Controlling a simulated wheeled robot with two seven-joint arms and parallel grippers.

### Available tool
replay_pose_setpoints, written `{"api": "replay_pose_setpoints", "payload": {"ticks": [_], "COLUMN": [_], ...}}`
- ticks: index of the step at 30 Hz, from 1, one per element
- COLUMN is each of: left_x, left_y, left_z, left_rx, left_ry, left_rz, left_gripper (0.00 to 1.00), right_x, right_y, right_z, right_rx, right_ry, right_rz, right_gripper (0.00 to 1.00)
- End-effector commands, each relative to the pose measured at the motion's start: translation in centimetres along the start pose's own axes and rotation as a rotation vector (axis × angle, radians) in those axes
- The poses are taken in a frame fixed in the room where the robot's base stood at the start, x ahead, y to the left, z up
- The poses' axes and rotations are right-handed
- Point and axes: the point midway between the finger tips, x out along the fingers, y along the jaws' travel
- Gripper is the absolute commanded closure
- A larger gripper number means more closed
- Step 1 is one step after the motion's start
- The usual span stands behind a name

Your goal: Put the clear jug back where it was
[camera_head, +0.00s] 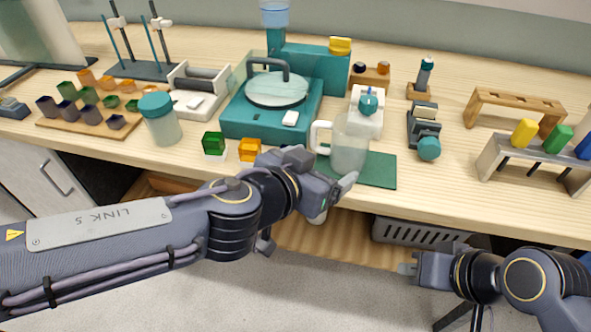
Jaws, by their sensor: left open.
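The clear jug (350,146) stands upright on a dark green mat (381,171) at the bench's front edge, its handle to the left. My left gripper (334,199) is open just in front of the jug's lower part, over the bench edge. No jug is seen between its fingers, and whether a finger touches the jug I cannot tell. My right gripper (408,264) hangs low in front of the bench at the right, away from the jug. Its fingers are too small to read.
A teal device (268,121) with a round glass plate stands left of the jug. A white device (366,113) is close behind it. Small green (213,143) and orange (249,149) blocks sit at the left front.

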Motion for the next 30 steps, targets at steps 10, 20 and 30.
{"api": "replay_pose_setpoints", "payload": {"ticks": [10,20,30], "left_x": [-0.7,-13.0,-20.1], "left_y": [-2.0,-18.2,-12.9], "left_z": [0.3,13.1,20.9], "left_rx": [-0.026,-0.425,-0.755], "left_ry": [-0.009,-0.354,-0.527], "left_rz": [-0.048,-0.485,-0.316], "left_gripper": [0.15,0.15,0.15], "right_x": [0.0,0.0,0.0], "right_y": [0.0,0.0,0.0], "right_z": [0.0,0.0,0.0], "right_rx": [0.0,0.0,0.0], "right_ry": [0.0,0.0,0.0], "right_rz": [0.0,0.0,0.0], "right_gripper": [1.0,1.0,1.0]}}
